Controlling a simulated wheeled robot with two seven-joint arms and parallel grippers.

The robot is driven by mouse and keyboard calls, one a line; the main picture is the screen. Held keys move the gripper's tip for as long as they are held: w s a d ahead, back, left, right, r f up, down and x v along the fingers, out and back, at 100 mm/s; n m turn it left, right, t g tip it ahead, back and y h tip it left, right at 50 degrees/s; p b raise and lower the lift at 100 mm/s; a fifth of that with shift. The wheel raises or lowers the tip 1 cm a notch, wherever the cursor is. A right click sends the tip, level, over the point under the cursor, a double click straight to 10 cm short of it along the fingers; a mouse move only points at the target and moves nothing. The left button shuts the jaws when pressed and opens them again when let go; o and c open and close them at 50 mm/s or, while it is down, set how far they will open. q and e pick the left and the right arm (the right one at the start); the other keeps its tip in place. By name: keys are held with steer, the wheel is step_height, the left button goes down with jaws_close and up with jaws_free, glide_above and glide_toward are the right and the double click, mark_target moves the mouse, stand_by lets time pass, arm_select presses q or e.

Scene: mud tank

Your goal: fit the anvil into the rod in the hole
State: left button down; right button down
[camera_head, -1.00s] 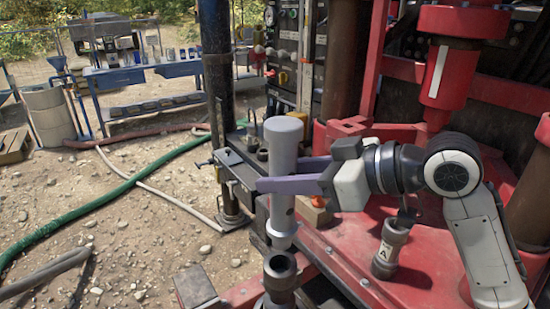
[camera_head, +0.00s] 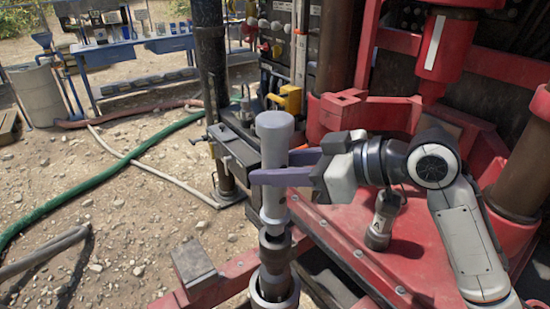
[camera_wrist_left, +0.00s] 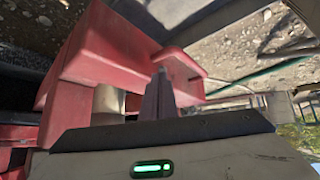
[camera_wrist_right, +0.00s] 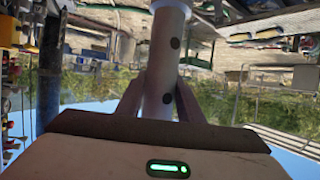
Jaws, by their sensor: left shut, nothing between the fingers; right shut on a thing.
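The anvil (camera_head: 273,143) is a pale grey cylinder, standing about upright at the middle of the head view. My right gripper (camera_head: 276,170) is shut on its shaft, with purple fingers on either side. The anvil also shows between the fingers in the right wrist view (camera_wrist_right: 163,62). The rod (camera_head: 274,257) is a dark pipe directly below it, standing in a ringed hole (camera_head: 275,290). The anvil's lower end is at the rod's open top; I cannot tell how deep it sits. My left gripper (camera_wrist_left: 158,95) is shut and empty, near red framework.
A small grey cylinder (camera_head: 381,221) stands on the red deck (camera_head: 345,225) to the right. A dark box-shaped bracket (camera_head: 237,150) is left of the anvil. A red beam (camera_head: 225,280) runs near the rod. A blue table (camera_head: 150,50) and green hose (camera_head: 110,175) lie far left.

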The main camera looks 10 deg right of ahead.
mark_target(286, 192)
steer(key=shift+f+b, duration=1.4)
steer(key=shift+f, duration=0.9)
steer(key=c, duration=1.1)
jaws_free()
steer(key=shift+f, duration=0.35)
steer(key=p+v, duration=0.1)
steer(key=v, duration=0.9)
steer(key=shift+s+d+r+p, duration=0.1)
steer(key=shift+r+p, duration=0.2)
steer(key=shift+p, duration=0.1)
steer(key=shift+s, duration=0.1)
